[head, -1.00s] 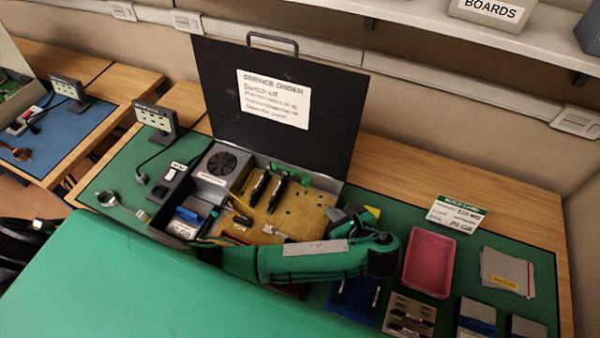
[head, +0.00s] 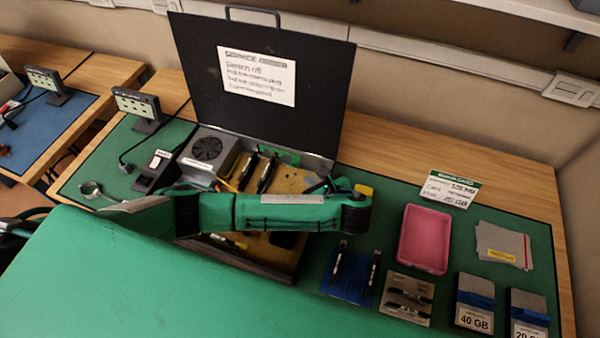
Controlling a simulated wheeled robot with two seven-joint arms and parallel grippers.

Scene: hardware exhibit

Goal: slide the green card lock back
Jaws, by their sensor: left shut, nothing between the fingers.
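The open black service case (head: 262,265) stands on the green mat, with a tan board (head: 292,181) inside. Green plastic (head: 287,156), which looks like the card lock, shows at the board's back edge beside black slotted parts (head: 266,172). Its exact position is too small to tell. My left arm crosses the front of the case and hides the board's middle. My left gripper (head: 318,186) is dark, shut and empty, over the board's right side, in front and right of the green plastic. It appears apart from it. My right gripper is not in view.
The raised lid (head: 260,125) stands behind the case. A fan unit (head: 207,149) and a switch block (head: 158,166) are at left. At right are a pink tray (head: 425,239), a blue holder (head: 349,273), a grey holder (head: 406,297) and two drives (head: 474,301).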

